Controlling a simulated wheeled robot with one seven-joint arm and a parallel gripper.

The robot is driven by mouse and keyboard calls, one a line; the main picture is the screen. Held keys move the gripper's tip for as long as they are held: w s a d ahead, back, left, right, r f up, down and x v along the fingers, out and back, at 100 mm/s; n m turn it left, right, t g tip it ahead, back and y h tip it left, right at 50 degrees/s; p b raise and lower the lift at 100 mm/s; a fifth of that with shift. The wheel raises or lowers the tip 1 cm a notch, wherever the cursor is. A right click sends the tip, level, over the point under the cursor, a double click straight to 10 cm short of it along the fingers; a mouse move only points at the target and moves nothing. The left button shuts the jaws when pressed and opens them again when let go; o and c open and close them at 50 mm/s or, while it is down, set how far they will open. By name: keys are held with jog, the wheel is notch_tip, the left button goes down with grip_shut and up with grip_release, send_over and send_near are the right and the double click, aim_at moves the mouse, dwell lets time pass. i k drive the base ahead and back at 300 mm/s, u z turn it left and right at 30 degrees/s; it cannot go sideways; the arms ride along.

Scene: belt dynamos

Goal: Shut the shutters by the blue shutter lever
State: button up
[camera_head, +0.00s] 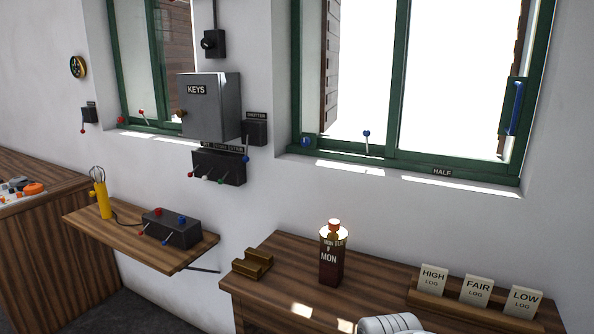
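A dark box labelled as the shutter control (255,131) is on the wall, right of the grey key cabinet. Its lever ends in a blue knob (245,159) and hangs downward. Brown slatted shutters show outside the windows: one (331,65) at the left side of the right window, a sliver (522,45) at its right side, and one (178,35) in the left window. They stand open, with bright light through the right window's glass. My gripper is not in view.
Below the lever is a switch box (219,167) with several small levers. A wall shelf (175,254) carries a dark box with red and blue buttons. A wooden table (270,290) holds a bottle (331,262) and cards. Another lever box (89,115) has a red knob.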

aim_at(246, 158)
jog(key=u, duration=0.45)
jog(key=i, duration=0.9)
jog(key=z, duration=0.05)
jog(key=k, duration=0.6)
jog(key=u, duration=0.7)
jog(key=i, duration=0.95)
jog(key=u, duration=0.15)
